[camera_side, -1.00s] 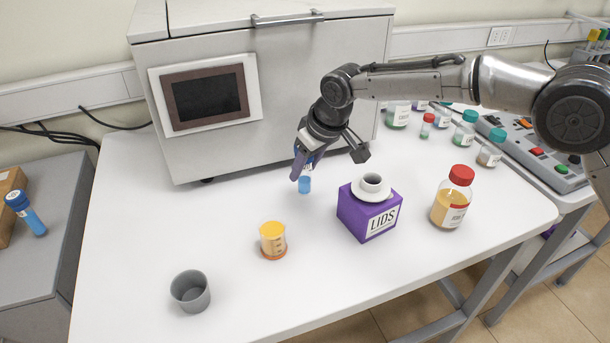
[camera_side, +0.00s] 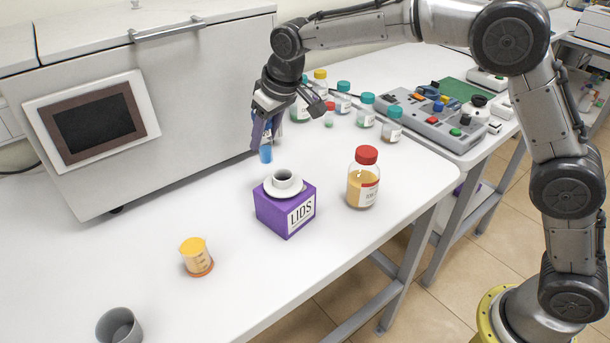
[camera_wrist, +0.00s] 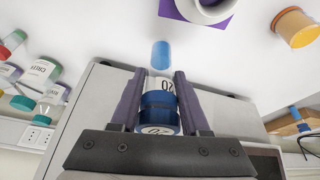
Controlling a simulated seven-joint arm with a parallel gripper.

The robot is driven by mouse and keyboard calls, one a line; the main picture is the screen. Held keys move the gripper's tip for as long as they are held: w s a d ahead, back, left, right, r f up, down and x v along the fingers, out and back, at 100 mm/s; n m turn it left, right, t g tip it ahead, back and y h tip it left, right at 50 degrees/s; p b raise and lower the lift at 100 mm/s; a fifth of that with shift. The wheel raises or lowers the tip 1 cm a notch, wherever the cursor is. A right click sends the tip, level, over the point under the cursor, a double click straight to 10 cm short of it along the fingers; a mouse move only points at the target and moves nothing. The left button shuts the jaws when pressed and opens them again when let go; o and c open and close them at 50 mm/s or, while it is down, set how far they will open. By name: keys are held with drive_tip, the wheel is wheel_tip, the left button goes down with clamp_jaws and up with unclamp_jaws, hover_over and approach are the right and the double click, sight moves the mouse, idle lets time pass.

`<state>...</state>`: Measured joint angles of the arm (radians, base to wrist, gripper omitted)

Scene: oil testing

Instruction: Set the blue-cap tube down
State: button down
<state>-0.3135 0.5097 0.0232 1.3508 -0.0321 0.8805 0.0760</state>
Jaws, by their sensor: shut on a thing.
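The blue-cap tube (camera_wrist: 158,102) is between the two fingers of my gripper (camera_wrist: 157,84), which is shut on it near its dark blue cap. The tube has a white label with dark marks, and its light blue rounded end sticks out past the fingertips. In the side view my gripper (camera_side: 263,139) points down over the white table behind the lids box, with the light blue tube end (camera_side: 266,155) below the fingers. The tube looks roughly upright. I cannot tell whether its end touches the table.
A yellow-topped cup (camera_side: 196,257) and a grey cup (camera_side: 119,326) stand front left. A large grey machine (camera_side: 170,100) stands behind. Several capped bottles stand at the back right.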

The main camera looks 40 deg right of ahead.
drive_tip(key=s+d+r+m, duration=0.1)
drive_tip(key=d+r+m, duration=0.1)
drive_tip(key=d, duration=0.8)
drive_tip(key=shift+h, duration=0.3)
wheel_tip(320, 180, down, 10)
drive_tip(key=shift+d+f, duration=0.1)
drive_tip(key=shift+c, duration=1.9)
unclamp_jaws()
drive_tip(key=shift+f, duration=0.1)
drive_tip(key=v, duration=1.2)
drive_tip(key=shift+s, duration=0.3)
